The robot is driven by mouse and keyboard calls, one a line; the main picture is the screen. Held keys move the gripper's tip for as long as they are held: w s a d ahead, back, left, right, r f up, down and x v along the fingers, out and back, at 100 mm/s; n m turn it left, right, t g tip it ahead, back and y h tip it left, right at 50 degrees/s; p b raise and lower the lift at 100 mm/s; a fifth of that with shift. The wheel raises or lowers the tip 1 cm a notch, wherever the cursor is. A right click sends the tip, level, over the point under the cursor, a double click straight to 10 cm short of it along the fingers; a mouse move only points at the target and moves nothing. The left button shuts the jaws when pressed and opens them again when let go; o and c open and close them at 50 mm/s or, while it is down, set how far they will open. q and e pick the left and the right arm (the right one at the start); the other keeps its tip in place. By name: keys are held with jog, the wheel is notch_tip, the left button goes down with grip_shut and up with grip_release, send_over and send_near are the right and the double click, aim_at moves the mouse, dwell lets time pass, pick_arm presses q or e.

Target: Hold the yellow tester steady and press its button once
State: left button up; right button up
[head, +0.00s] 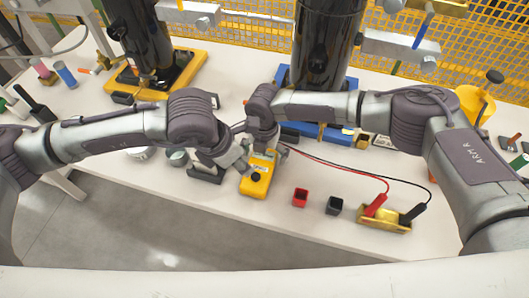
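The yellow tester (257,180) lies on the white table near its front edge, with a dark round button or knob (256,177) on its face. My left gripper (238,165) reaches in from the left and is at the tester's left side; whether it touches is too small to tell. My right gripper (263,145) points down over the tester's far end and hides that part. The finger gaps of both grippers are too small and covered to read. Red and black leads run from near the tester to the right.
A red cup (300,197) and a dark cup (334,205) stand right of the tester. A brass block (384,222) with red and black clamps lies farther right. Two black compressors stand behind, on a yellow base (185,70) and a blue base (335,134). The table's front edge is close.

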jog(key=c, duration=1.3)
pick_arm(q)
jog(key=shift+c, duration=0.8)
pick_arm(e)
jog(key=shift+c, duration=0.6)
pick_arm(q)
grip_shut()
